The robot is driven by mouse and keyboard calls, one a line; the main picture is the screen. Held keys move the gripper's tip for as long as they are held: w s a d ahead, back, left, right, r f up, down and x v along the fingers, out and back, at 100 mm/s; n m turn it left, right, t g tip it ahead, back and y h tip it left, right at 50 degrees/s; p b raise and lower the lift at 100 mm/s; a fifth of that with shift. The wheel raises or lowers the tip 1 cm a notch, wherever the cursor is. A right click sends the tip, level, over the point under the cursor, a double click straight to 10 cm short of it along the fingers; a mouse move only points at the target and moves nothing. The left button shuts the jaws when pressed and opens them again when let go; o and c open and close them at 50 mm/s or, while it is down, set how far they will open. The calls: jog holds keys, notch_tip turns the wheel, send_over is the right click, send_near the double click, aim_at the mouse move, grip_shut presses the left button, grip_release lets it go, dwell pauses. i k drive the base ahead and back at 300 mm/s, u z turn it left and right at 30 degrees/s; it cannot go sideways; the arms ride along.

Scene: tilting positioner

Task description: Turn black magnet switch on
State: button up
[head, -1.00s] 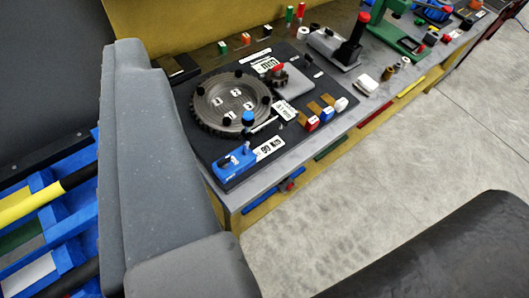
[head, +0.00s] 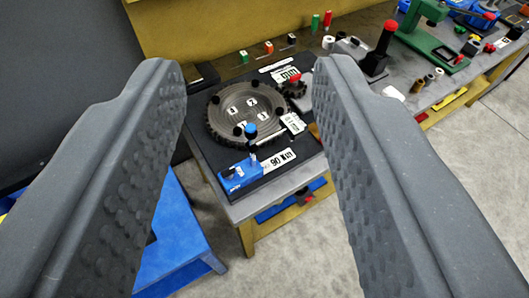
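My gripper (head: 250,66) is open and empty, with one big grey, dimpled finger on each side of the picture. Between the fingers, lower and farther off, a blue block (head: 236,181) sits at the front corner of a dark plate on the bench. A small dark part (head: 254,161) stands at the block's back edge and may be the black magnet switch; its setting is too small to tell. A blue knob (head: 250,130) shows just above it. A dark toothed disc (head: 228,106) with several black knobs lies behind the block. Neither finger visibly touches these things.
A white label (head: 279,160) lies right of the block. A red-topped small gear (head: 295,82) is behind the right finger's edge. A black post with a red top (head: 378,55) and a green press (head: 425,35) stand farther right. A blue stand (head: 180,240) is lower left.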

aim_at(227, 173)
jog(key=k, duration=0.45)
jog(key=z, duration=0.25)
jog(key=i, duration=1)
jog(key=z, duration=0.45)
